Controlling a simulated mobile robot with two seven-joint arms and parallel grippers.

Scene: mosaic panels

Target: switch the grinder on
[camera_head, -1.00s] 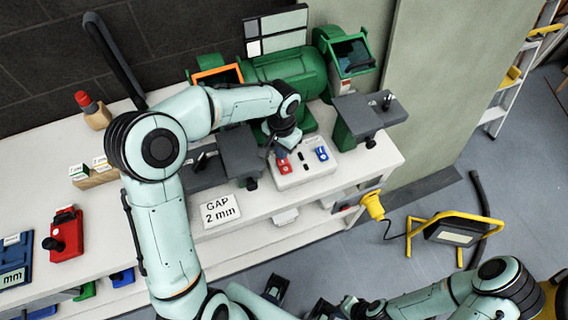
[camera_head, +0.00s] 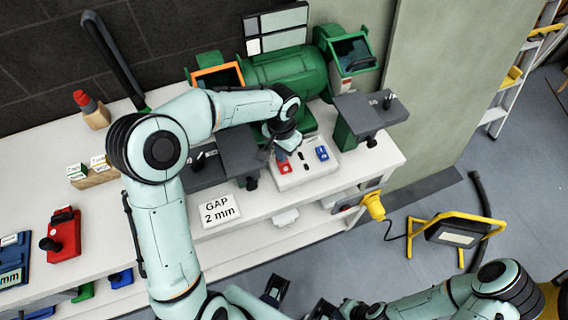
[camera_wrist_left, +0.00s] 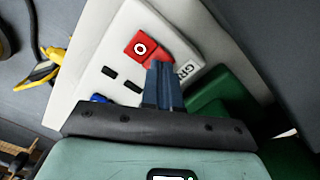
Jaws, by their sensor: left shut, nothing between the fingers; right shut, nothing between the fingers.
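The green bench grinder (camera_head: 285,75) stands on the white bench against the dark wall. In front of it is a pale switch box (camera_head: 306,174) with a red switch (camera_head: 284,168) at its left and a blue switch (camera_head: 321,153) at its right. My left gripper (camera_head: 277,150) is shut and empty, pointing down at the red switch. In the left wrist view its closed fingertips (camera_wrist_left: 158,66) are right beside the red switch (camera_wrist_left: 141,49), marked "O"; I cannot tell whether they touch. A "GR" label (camera_wrist_left: 187,70) is partly hidden. My right gripper (camera_head: 325,309) is low at the bottom edge.
Grey tool rests (camera_head: 369,114) flank the switch box. A "GAP 2 mm" card (camera_head: 220,208) lies at the bench front. A yellow work lamp (camera_head: 455,232) stands on the floor at right. A red-topped wooden block (camera_head: 92,110) is at the left.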

